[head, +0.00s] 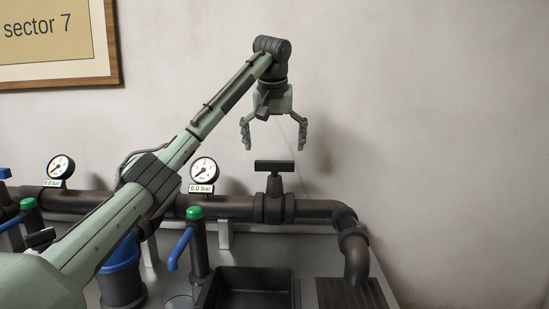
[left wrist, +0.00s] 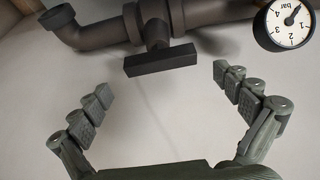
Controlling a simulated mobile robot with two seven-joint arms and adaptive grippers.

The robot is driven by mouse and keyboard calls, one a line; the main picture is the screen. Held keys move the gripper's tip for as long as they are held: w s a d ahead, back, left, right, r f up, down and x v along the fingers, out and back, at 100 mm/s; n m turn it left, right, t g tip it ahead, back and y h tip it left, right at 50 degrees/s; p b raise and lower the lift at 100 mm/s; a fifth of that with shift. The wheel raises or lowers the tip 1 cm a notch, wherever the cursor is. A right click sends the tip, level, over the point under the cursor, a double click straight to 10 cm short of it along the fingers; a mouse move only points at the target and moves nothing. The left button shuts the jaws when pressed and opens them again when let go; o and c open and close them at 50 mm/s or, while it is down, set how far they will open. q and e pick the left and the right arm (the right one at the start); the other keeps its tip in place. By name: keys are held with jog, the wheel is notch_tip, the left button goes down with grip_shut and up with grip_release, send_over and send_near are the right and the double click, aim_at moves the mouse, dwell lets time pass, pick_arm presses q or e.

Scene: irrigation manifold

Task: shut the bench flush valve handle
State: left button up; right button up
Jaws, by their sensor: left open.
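The flush valve handle (head: 274,166) is a dark flat bar on a short stem, on top of the dark pipe at the right of the bench. In the head view the bar lies left to right, in line with the pipe. My left gripper (head: 274,135) is open and empty just above the handle, pointing down, with a gap between fingertips and bar. In the left wrist view the handle (left wrist: 160,60) shows beyond and between the spread fingertips (left wrist: 163,82), touching neither. My right gripper is not in view.
Two pressure gauges (head: 204,171) stand on the pipe, labelled 0.0 bar. A blue lever with a green cap (head: 194,212) stands in front. A black tray (head: 246,290) and a dark drain grate (head: 345,293) lie on the bench. The wall behind carries a framed "sector 7" sign (head: 45,40).

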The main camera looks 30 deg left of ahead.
aim_at(274, 161)
pick_arm(q)
jog(key=shift+x, duration=2.05)
jog(key=shift+a, duration=0.1)
jog(key=c, duration=0.9)
